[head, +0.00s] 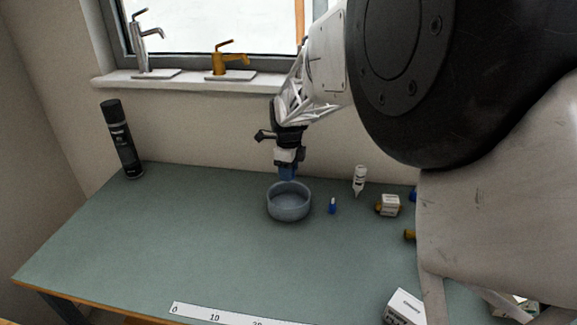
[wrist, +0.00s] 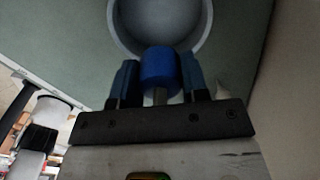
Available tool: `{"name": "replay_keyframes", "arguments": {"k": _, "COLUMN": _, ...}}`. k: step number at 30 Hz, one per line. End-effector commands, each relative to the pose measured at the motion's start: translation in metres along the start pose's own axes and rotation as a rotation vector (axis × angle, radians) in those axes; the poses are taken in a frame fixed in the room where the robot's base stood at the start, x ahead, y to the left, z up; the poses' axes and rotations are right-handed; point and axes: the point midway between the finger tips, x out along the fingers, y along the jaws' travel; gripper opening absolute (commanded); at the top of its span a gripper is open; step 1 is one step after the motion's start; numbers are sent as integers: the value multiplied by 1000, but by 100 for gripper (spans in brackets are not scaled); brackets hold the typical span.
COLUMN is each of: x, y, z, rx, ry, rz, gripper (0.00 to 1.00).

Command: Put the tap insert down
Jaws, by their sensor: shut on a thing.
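My gripper (head: 287,173) points down above the back part of the round grey-blue bowl (head: 289,211) on the bench. In the wrist view its two blue fingers are shut on the tap insert (wrist: 160,66), a blue cylinder with a metal stem. The insert is hard to tell from the blue fingertips in the head view. The bowl (wrist: 117,25) shows just beyond the insert in the wrist view. The bowl's visible inside looks empty.
A white bottle (head: 360,180) and a small white box (head: 390,205) stand further right. A black spray can (head: 122,140) stands at the back left. A ruler strip (head: 235,315) lies at the front. The bench (head: 160,240) left of the bowl is clear.

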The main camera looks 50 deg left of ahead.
Motion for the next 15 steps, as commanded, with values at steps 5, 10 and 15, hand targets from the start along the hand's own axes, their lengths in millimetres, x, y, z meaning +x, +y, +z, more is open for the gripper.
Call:
{"name": "replay_keyframes", "arguments": {"k": 5, "x": 16, "y": 0, "z": 0, "rx": 0, "ry": 1, "rz": 1, "gripper": 18}}
{"name": "replay_keyframes", "arguments": {"k": 10, "x": 30, "y": 0, "z": 0, "rx": 0, "ry": 1, "rz": 2, "gripper": 18}}
{"name": "replay_keyframes", "arguments": {"k": 15, "x": 45, "y": 0, "z": 0, "rx": 0, "ry": 1, "rz": 1, "gripper": 18}}
